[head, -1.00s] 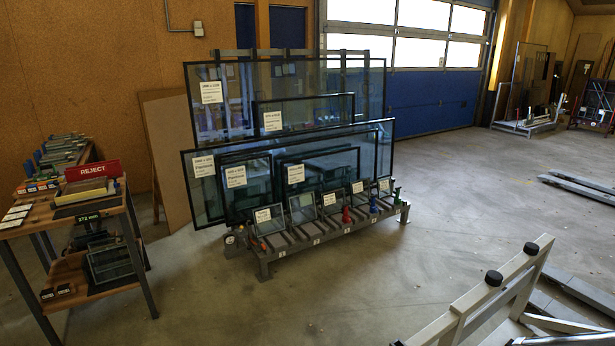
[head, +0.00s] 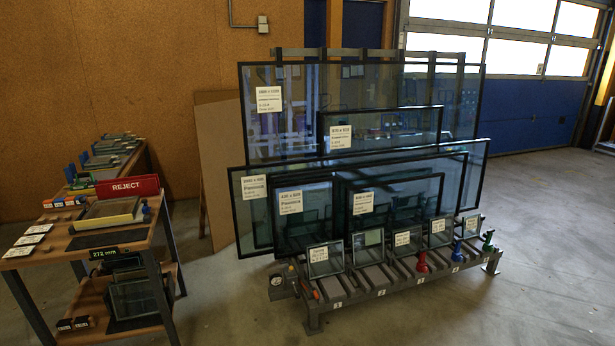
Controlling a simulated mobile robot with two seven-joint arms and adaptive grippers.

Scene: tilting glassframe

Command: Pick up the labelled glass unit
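Several glass units with white labels lean on a grey rack (head: 345,300). The tallest labelled glass unit (head: 290,130) stands at the back, with a smaller wide unit (head: 400,125) in front of it. A long wide unit (head: 470,165) and two smaller labelled units, one at left (head: 300,225) and one at centre (head: 400,200), stand in front. Small panes, one at left (head: 326,262) and others along the front edge, also carry labels. Which labelled unit the task means I cannot tell. Neither of my grippers is in view.
A wooden bench (head: 75,238) at left carries a red REJECT sign (head: 127,187), trays and small panes. Coloured clamps, one red (head: 422,262), stand on the rack's front. A brown board (head: 218,175) leans behind. The floor (head: 540,290) at right is clear.

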